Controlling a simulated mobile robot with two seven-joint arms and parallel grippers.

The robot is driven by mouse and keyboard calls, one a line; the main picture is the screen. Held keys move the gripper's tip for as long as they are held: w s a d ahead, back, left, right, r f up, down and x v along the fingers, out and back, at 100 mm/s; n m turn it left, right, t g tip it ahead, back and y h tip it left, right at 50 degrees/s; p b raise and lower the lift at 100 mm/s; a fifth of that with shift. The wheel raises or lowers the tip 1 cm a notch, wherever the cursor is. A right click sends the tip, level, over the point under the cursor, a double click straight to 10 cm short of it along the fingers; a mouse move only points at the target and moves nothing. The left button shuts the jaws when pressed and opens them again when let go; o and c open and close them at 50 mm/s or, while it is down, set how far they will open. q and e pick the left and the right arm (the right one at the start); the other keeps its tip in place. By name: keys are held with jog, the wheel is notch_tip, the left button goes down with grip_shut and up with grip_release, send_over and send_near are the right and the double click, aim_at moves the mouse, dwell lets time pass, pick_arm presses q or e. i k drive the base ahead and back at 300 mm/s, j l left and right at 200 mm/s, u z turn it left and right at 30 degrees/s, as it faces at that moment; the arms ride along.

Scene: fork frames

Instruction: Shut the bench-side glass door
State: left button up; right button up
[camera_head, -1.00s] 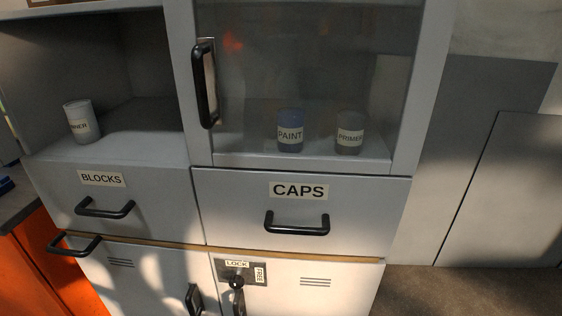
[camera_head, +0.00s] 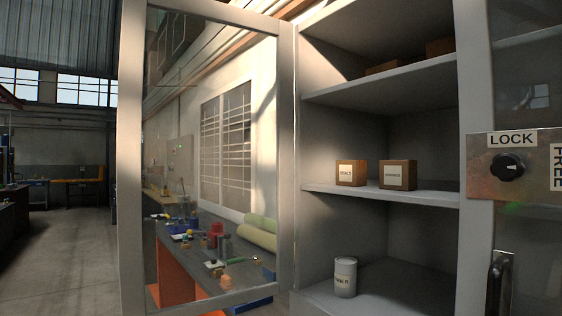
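The bench-side glass door (camera_head: 131,160) stands open at the left of the cabinet, swung out on the hinge side near the cabinet's left wall. Its grey frame surrounds clear glass, and no handle shows on the visible part. The cabinet's left compartment is open, with shelves (camera_head: 430,194) in sight. The other glass door (camera_head: 479,150) is at the right edge and looks shut. Neither of my grippers is in view.
A lock plate (camera_head: 482,182) with a black knob and a black handle (camera_head: 499,284) are at right. A cluttered bench (camera_head: 205,255) shows through the glass; floor (camera_head: 62,262) lies clear at left.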

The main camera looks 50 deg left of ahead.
aim_at(136, 249)
jog(key=j, duration=0.5)
jog(key=k+j+z, duration=0.15)
jog(key=j, duration=0.9)
jog(key=k+j+z, duration=0.15)
jog(key=j, duration=0.35)
jog(key=k+j, duration=0.1)
jog(key=j, duration=0.4)
jog(key=k+j+z, duration=0.1)
jog(key=j, duration=0.45)
jog(key=k+j+z, duration=0.1)
jog(key=j, duration=0.35)
jog(key=k+j, duration=0.15)
jog(key=j, duration=0.35)
jog(key=z, duration=0.05)
